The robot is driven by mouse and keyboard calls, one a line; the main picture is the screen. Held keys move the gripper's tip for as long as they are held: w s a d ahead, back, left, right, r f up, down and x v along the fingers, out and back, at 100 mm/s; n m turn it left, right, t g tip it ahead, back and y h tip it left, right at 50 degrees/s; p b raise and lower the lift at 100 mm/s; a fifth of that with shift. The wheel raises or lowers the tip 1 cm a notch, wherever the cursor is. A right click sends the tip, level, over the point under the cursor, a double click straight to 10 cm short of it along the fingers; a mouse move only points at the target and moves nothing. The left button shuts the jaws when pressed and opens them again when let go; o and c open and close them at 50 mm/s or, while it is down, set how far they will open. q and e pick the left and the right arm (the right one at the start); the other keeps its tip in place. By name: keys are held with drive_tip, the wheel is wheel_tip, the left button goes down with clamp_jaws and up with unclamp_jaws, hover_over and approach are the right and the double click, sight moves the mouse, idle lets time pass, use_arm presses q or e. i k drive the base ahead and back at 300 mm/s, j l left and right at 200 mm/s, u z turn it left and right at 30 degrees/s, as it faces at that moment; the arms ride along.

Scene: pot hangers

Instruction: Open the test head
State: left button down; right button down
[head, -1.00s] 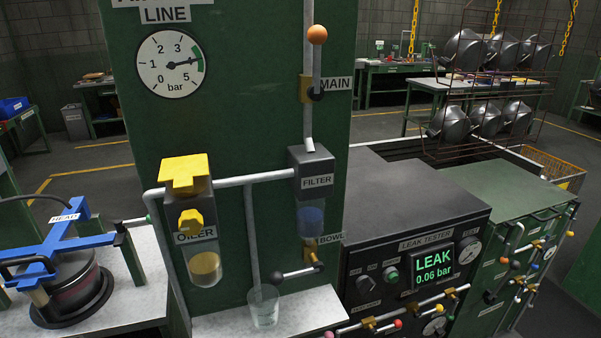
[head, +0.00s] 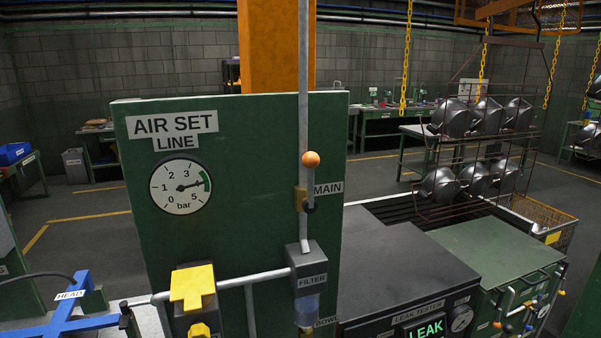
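The test head is a blue cross-shaped frame (head: 68,318) with a HEAD label, at the lower left of the head view. Only its upper part shows; the pot and base under it are cut off by the bottom edge. A dark clamp or latch piece (head: 129,320) stands at the right end of its blue arm. Neither of my grippers is in view.
The green AIR SET LINE panel (head: 240,170) rises in the middle, with a gauge (head: 180,187) and an orange-knobbed MAIN valve (head: 311,160). The leak tester (head: 400,270) stands to its right, its screen reading LEAK. Racks of dark pots (head: 480,150) hang behind.

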sight(63, 324)
drive_tip(key=u, duration=1.4)
drive_tip(key=l+u, duration=0.15)
drive_tip(key=u, duration=0.25)
drive_tip(key=l+u, duration=0.15)
drive_tip(key=u, duration=0.25)
drive_tip(key=k, duration=0.05)
